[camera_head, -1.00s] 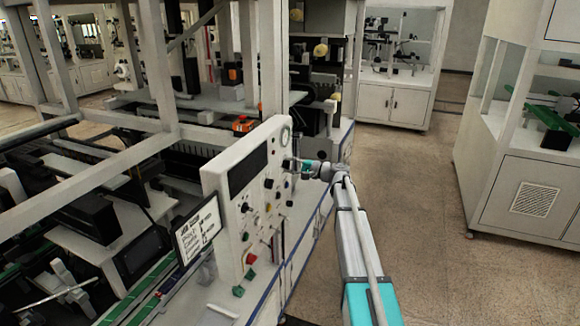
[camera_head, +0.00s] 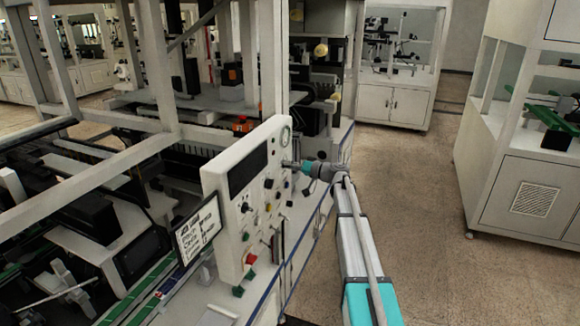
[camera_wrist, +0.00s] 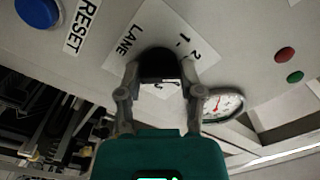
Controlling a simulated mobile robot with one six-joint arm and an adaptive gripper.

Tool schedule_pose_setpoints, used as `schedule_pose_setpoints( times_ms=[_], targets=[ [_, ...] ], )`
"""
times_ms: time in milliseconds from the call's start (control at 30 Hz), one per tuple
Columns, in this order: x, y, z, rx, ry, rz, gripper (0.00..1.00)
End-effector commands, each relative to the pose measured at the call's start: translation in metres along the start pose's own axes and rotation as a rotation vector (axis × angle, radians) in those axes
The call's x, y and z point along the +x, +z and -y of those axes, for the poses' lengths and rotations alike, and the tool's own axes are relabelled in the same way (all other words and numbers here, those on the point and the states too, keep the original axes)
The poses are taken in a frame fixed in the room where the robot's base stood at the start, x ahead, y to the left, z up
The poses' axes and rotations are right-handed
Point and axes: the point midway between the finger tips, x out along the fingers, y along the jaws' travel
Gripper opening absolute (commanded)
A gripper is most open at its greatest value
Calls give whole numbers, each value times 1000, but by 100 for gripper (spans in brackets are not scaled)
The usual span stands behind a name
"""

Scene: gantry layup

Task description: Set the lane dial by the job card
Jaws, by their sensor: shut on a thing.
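The lane dial (camera_wrist: 158,64) is a black knob on a white plate (camera_wrist: 187,30) marked LANE, with the numbers 1, 2 and 3 around it in the wrist view. My gripper (camera_wrist: 160,80) has its two grey fingers closed on the knob, one on each side. The knob's pointer is hidden, so I cannot tell its setting. The job card (camera_head: 197,229) is a white sheet in a dark frame beside the control panel (camera_head: 222,196) in the head view. Its writing is too small to read surely. My gripper (camera_head: 292,164) meets the panel's upper right there.
A blue button (camera_wrist: 38,12) beside a RESET label (camera_wrist: 82,27) and a round gauge (camera_wrist: 222,104) flank the dial. Red (camera_wrist: 285,54) and green (camera_wrist: 295,77) buttons sit further right. Floor (camera_head: 420,220) is clear right of my arm.

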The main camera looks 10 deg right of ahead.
Motion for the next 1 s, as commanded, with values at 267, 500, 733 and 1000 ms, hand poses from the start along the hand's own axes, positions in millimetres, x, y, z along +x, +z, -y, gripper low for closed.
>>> schedule_pose_setpoints(
  times_ms=[267, 500, 733, 1000],
  targets=[
    [0, 1, 0, -155, 1, 4, 1],
    [0, 2, 0, -200, 1, 4, 1],
    [0, 2, 0, -203, 1, 5, 1],
    [0, 2, 0, -201, 1, 4, 76]
  ],
)
